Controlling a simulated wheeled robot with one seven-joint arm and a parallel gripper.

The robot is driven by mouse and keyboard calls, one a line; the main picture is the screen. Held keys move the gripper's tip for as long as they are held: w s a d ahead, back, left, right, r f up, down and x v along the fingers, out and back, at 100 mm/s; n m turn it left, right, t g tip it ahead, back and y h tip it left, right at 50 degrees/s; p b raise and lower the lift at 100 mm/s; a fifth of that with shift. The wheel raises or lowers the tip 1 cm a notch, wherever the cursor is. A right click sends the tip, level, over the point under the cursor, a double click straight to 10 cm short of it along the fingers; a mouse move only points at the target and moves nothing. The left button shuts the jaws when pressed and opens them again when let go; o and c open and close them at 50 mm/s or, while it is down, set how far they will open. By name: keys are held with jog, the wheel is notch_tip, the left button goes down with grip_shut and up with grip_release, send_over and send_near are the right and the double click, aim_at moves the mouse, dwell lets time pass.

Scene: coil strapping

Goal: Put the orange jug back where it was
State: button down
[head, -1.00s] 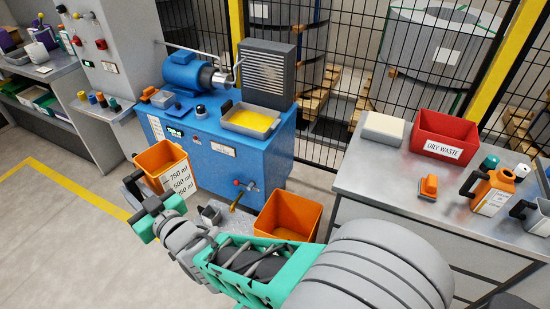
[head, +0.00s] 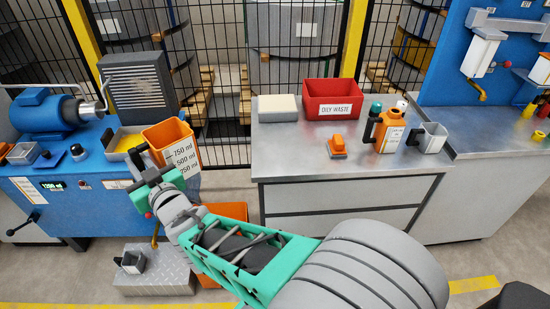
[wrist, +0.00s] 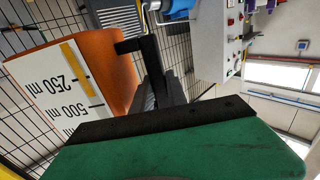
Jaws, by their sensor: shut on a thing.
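The orange jug (head: 172,142), an open-topped container with a white millilitre scale, is held up in front of the blue machine. My gripper (head: 146,172) is shut on it at its dark handle, at the jug's left side. In the wrist view the jug (wrist: 112,58) shows beside the dark handle, its scale lying sideways. The jug looks roughly upright in the head view. Whether it holds any liquid cannot be seen.
The steel bench (head: 300,158) carries a red oily waste bin (head: 332,98), a pale block (head: 277,107), an orange scraper-like tool (head: 337,146), an orange can (head: 391,130) and a grey jug (head: 431,138). An orange bin (head: 230,210) and a metal step (head: 160,282) are on the floor.

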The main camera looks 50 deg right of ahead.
jog(key=s+d+m+g+h+b, duration=0.3)
jog(key=d+h+b, duration=0.4)
jog(key=d, duration=0.6)
jog(key=s+d+m+g+h+b, duration=0.1)
jog(key=d+m+g+h+b, duration=0.3)
jog(key=d+b, duration=0.7)
jog(key=shift+m+t, duration=0.5)
jog(key=shift+t, duration=0.1)
jog(key=shift+s+d+f, duration=0.45)
jog(key=shift+d+f, duration=1.6)
jog(key=shift+d, duration=0.6)
jog(key=shift+s+d+f, duration=0.5)
jog(key=shift+d+f, duration=1.6)
jog(key=shift+d, duration=0.5)
jog(key=shift+s+d+f, duration=0.45)
jog(key=shift+d+f, duration=1.6)
jog(key=shift+d, duration=0.6)
jog(key=shift+f, duration=0.1)
jog(key=shift+f+b, duration=0.15)
jog(key=shift+b, duration=0.3)
jog(key=c, duration=1.3)
grip_release()
